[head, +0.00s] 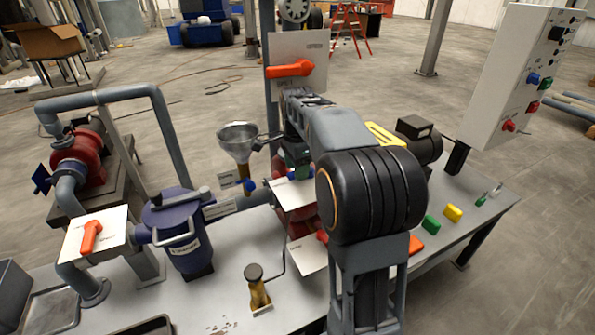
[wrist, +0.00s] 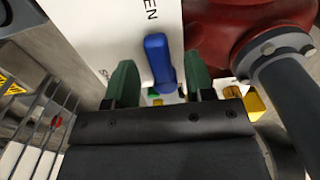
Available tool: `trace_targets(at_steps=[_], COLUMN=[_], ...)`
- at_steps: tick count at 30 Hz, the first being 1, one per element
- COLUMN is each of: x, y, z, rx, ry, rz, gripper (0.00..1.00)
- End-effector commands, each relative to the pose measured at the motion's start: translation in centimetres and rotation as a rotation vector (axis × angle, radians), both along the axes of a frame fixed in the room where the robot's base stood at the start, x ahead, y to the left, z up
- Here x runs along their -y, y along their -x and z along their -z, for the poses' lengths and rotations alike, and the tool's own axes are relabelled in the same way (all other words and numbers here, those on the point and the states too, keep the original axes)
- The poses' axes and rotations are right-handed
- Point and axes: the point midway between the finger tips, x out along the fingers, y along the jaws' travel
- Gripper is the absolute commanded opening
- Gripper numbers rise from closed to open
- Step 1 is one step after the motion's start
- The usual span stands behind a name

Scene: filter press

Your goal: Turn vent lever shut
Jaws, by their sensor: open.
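In the wrist view a blue lever (wrist: 158,62) lies on a white plate (wrist: 112,30) marked with letters ending in "EN" at the top and a partly hidden word starting with "S" at the left. My gripper (wrist: 160,82) is open, its two green fingers one on each side of the lever. A gap shows between the lever and each finger, and I cannot tell how deep the lever sits between them. In the head view my gripper (head: 296,160) is at the small white plate over the red body, and largely hides the blue lever there.
A red body (wrist: 225,30) and grey pipe (wrist: 285,95) are close on the right in the wrist view. The head view shows a funnel (head: 238,140) left of my gripper, an orange lever (head: 290,69) behind it, and a blue pot (head: 180,235) on the bench.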

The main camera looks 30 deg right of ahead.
Motion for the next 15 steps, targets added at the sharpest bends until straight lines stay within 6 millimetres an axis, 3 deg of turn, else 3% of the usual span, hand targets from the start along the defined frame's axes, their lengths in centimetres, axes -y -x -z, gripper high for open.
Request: trace_targets(at_steps=[14,15], x=[0.0,0.0], y=[0.01,0.02], z=[0.93,0.92], rx=[0.0,0.0], ry=[0.0,0.0], rz=[0.0,0.0], gripper=[0.49,0.45])
